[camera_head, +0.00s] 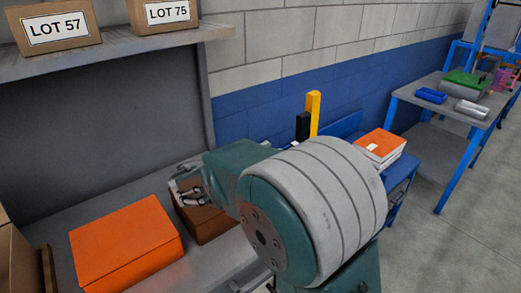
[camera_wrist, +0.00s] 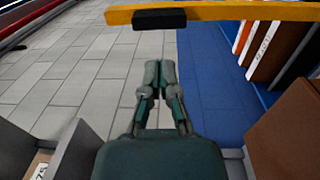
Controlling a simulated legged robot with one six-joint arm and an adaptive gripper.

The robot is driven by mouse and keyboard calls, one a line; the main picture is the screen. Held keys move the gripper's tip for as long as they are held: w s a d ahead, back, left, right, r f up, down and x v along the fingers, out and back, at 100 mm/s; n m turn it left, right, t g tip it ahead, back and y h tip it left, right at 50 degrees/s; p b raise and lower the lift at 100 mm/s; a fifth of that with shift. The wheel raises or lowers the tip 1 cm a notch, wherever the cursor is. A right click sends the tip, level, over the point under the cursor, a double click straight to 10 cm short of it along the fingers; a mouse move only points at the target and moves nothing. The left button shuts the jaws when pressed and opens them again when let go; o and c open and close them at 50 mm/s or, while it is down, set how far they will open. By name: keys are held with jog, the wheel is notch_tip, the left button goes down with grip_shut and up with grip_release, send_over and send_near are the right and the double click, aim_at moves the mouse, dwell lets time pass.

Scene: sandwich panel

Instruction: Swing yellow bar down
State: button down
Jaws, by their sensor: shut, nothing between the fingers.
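The yellow bar (camera_head: 313,113) stands upright by the blue part of the wall in the head view, with a black block (camera_head: 303,126) at its left side. In the wrist view, which is turned sideways, the yellow bar (camera_wrist: 215,13) crosses the top and the black block (camera_wrist: 160,19) lies along its near edge. My gripper (camera_wrist: 160,66) is shut and empty in the wrist view. Its fingertips point toward the black block and bar, with a gap between them. In the head view my arm covers the space below the bar.
A brown box (camera_head: 214,222) and an orange box (camera_head: 125,243) sit on the grey bench at left. Cartons (camera_head: 57,26) stand on the shelf above. Orange-and-white items (camera_head: 380,146) lie on a blue table right of the bar. Open floor lies at right.

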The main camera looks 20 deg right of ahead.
aim_at(299, 130)
jog(key=x, duration=0.9)
jog(key=shift+w+d, duration=0.15)
jog(key=shift+d, duration=0.25)
jog(key=shift+r, duration=0.1)
